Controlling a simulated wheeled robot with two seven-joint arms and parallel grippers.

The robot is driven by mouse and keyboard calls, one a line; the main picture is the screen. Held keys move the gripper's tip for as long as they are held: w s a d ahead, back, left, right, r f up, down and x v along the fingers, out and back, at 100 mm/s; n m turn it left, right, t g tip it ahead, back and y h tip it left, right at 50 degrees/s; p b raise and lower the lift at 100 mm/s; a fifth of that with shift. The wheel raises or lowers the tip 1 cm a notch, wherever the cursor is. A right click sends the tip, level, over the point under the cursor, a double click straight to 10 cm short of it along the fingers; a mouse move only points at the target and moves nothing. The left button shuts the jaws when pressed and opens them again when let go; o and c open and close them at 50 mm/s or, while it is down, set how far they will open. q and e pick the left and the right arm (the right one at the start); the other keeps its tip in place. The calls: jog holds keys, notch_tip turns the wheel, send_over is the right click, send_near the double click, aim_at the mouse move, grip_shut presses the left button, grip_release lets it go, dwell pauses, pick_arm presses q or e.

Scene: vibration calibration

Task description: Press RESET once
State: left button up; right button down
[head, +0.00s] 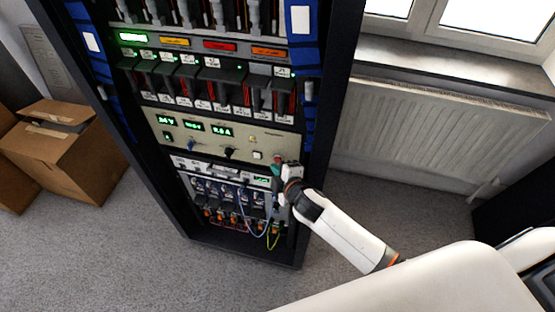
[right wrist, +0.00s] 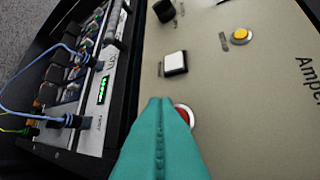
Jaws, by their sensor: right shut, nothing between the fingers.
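The beige instrument panel (head: 225,133) with green digit displays sits in the rack; it also fills the right of the right wrist view (right wrist: 250,100). On it are a red round button (right wrist: 185,114) in a pale ring, a white square button (right wrist: 175,62) and a small yellow button (right wrist: 241,35). I cannot read which is RESET. My right gripper (head: 277,169) is at the panel's lower right corner. In the right wrist view its teal fingers (right wrist: 160,101) are shut and empty, partly covering the red button. Whether they touch it I cannot tell. My left gripper is out of view.
Below the panel is a unit with plugs and blue and green cables (head: 270,235). Modules with red and orange labels (head: 220,46) fill the rack above. A radiator (head: 430,130) stands right, cardboard boxes (head: 75,150) left. A black knob (right wrist: 164,10) is near the white button.

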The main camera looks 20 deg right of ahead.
jog(key=shift+w+d, duration=0.25)
jog(key=shift+w, duration=0.15)
jog(key=shift+w+d+p, duration=0.25)
jog(key=shift+w+p, duration=0.05)
dwell(0.8)
dwell(0.3)
jog(key=shift+s+a, duration=0.45)
jog(key=shift+s, duration=0.2)
jog(key=s+a, duration=0.2)
jog(key=s+p, duration=0.1)
jog(key=s, duration=0.1)
jog(key=shift+s+a, duration=0.1)
jog(key=shift+a, duration=0.3)
